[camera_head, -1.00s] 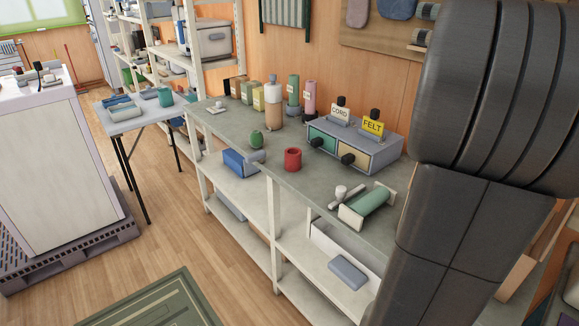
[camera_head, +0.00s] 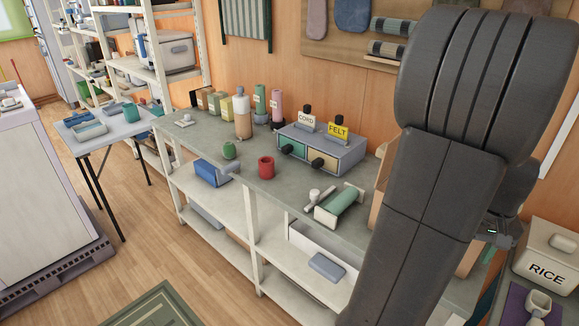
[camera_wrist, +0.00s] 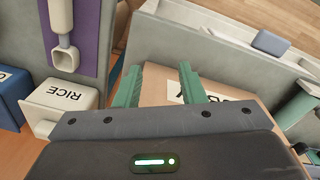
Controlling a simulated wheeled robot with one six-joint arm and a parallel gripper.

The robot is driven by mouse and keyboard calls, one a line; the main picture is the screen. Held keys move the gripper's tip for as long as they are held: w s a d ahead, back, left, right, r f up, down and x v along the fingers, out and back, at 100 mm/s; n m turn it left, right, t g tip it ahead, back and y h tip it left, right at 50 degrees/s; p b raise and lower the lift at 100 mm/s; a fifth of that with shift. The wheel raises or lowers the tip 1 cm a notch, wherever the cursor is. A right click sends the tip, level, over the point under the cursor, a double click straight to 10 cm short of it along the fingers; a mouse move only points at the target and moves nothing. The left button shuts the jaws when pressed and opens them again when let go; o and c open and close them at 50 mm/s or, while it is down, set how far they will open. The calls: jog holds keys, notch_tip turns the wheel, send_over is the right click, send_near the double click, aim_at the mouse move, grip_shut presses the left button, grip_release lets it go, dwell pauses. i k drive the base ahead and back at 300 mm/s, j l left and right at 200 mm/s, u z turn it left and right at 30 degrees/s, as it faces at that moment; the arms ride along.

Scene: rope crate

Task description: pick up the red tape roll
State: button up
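The red tape roll (camera_head: 266,167) stands on the grey workbench (camera_head: 225,178) near its front edge, in the head view. It looks like a short upright red cylinder with a dark opening on top. I cannot find it in the wrist view. My gripper (camera_wrist: 160,72) shows in the wrist view with its two green fingers apart and nothing held between them. It is over a cardboard box (camera_wrist: 155,92) with a partly hidden label, well to the right of the roll. In the head view my arm hides most of the gripper.
A small green item (camera_head: 229,150) is left of the roll. A drawer unit (camera_head: 345,155) with CORD and FELT signs stands behind right. A green roller (camera_head: 340,204) and a white-headed mallet lie to the right. A RICE canister (camera_head: 548,258) is at far right.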

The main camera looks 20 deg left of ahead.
aim_at(266, 164)
jog(key=i+j, duration=0.1)
jog(key=j, duration=0.95)
jog(key=i+j+z, duration=0.15)
jog(key=j, duration=0.9)
jog(key=i+j, duration=0.2)
jog(key=j, duration=0.2)
jog(key=i+j, duration=0.15)
jog(key=j, duration=0.2)
jog(key=i+j+z, duration=0.1)
jog(key=j, duration=0.3)
jog(key=i+j, duration=0.25)
jog(key=j, duration=0.15)
jog(key=i, duration=0.2)
jog(key=j+z, duration=0.05)
